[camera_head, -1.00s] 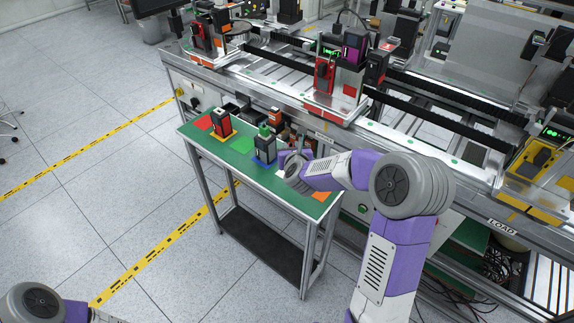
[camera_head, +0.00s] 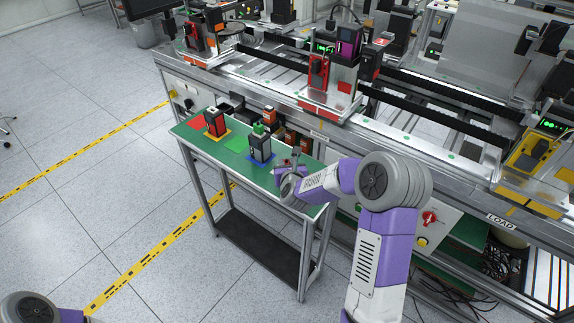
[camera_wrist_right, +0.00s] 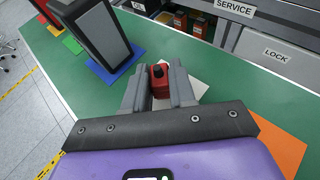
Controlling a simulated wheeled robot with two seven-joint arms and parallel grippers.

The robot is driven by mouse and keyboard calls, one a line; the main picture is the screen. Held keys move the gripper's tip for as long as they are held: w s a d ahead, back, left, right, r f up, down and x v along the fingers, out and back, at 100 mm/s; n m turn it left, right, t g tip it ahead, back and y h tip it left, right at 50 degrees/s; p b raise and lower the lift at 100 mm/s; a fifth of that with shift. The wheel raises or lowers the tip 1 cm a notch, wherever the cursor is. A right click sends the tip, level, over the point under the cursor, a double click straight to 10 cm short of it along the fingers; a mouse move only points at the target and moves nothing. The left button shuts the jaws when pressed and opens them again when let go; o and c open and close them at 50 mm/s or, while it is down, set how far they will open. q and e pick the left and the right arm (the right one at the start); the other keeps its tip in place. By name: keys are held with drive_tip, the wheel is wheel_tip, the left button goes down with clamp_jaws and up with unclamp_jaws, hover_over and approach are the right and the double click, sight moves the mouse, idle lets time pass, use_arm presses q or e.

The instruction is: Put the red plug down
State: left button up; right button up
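The red plug (camera_wrist_right: 161,82) is a small red block with a black knob on top. It sits between the two grey fingers of my right gripper (camera_wrist_right: 158,92) in the right wrist view, and the fingers appear closed on its sides. A pale square (camera_wrist_right: 194,87) lies on the green table under or just behind it; I cannot tell whether the plug touches it. In the head view my right gripper (camera_head: 289,178) is low over the right part of the green table (camera_head: 228,164), and the plug is mostly hidden. My left gripper is out of view.
A dark block device (camera_head: 260,149) stands on a blue square and a red-and-black one (camera_head: 215,123) on a yellow square, left of my gripper. An orange square (camera_wrist_right: 279,146) lies on the right. Bins (camera_head: 272,116) and the machine line (camera_head: 330,105) stand behind the table.

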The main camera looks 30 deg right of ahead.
drive_tip(key=o, duration=0.4)
drive_tip(key=shift+s+a+r+p, duration=0.1)
drive_tip(key=shift+s+r+p, duration=0.1)
drive_tip(key=shift+r+p, duration=0.1)
drive_tip(key=p+v, duration=0.1)
drive_tip(key=v, duration=1)
drive_tip(key=shift+s+a, duration=0.15)
drive_tip(key=shift+s, duration=0.05)
